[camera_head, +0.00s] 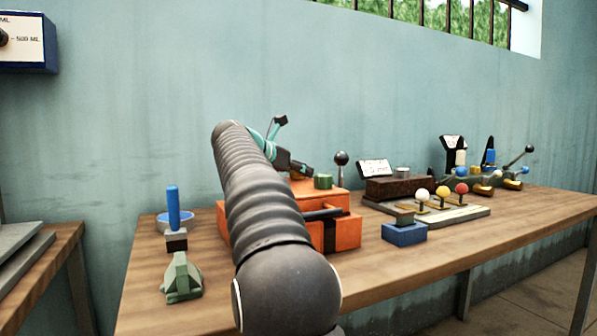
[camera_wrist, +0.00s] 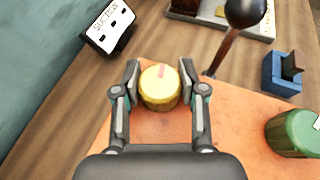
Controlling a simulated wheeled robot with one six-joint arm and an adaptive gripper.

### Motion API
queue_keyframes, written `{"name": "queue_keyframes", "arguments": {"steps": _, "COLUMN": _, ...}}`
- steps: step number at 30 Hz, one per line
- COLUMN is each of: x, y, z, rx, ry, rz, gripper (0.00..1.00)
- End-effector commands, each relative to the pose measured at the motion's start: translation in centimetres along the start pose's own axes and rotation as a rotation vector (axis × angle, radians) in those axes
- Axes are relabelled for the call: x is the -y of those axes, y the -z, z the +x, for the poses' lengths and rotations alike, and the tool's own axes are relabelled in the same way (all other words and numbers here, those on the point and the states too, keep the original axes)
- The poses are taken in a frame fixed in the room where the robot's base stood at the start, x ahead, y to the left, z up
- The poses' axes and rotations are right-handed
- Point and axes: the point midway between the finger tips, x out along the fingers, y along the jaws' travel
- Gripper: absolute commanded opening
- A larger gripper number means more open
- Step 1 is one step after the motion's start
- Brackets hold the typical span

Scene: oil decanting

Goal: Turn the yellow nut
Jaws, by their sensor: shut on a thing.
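The yellow nut (camera_wrist: 160,90) is a round knob with a red mark on its top. It sits on the orange machine's top (camera_wrist: 240,115) in the wrist view. My gripper (camera_wrist: 161,75) is shut on it, one finger at its left and one at its right. In the head view, my gripper (camera_head: 298,168) is over the back of the orange machine (camera_head: 348,232). My arm hides much of the machine there, and I cannot make out the yellow nut in that view.
A green nut (camera_wrist: 293,133) sits on the machine to the right. A black-balled lever (camera_wrist: 245,12) rises close beyond my gripper. A small sign (camera_wrist: 108,25) and a blue block (camera_wrist: 282,75) stand on the table. A blue-handled tool (camera_head: 173,210) stands left.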

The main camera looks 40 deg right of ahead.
Motion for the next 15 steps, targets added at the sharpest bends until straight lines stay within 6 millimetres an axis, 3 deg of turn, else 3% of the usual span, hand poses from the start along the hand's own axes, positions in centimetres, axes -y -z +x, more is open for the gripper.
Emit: {"name": "queue_keyframes", "arguments": {"steps": 15, "x": 0.22, "y": -0.6, "z": -0.21, "rx": -0.001, "ry": -0.367, "rz": -0.15, "gripper": 0.07}}
